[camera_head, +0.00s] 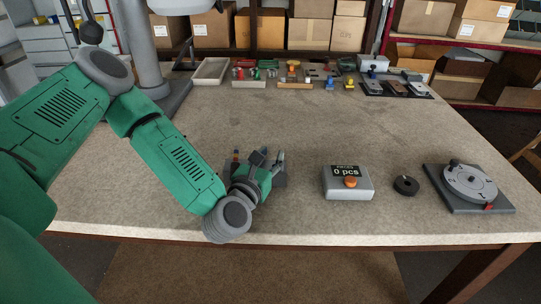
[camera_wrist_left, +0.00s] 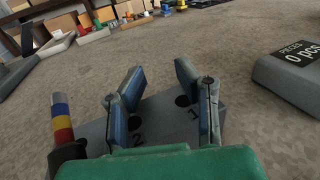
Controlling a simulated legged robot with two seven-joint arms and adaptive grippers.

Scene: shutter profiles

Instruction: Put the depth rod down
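A rod banded in yellow, blue and red, which looks like the depth rod (camera_wrist_left: 63,125), stands upright at the left in the left wrist view. Its dark lower end is at the left side of a grey block (camera_wrist_left: 157,112) with holes marked 1 and 2. Whether it sits in a hole is hidden. The rod's top also shows in the head view (camera_head: 236,156), left of my left gripper (camera_head: 269,158). This gripper is low over the block. Its blue-grey fingers (camera_wrist_left: 158,72) are apart with nothing between them. My right gripper is not in view.
A grey counter box (camera_head: 336,186) reading 0 pcs stands right of the block. A black ring (camera_head: 406,185) and a round dial device (camera_head: 470,182) lie farther right. Trays and small parts (camera_head: 295,84) line the back. The middle of the table (camera_head: 300,125) is clear.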

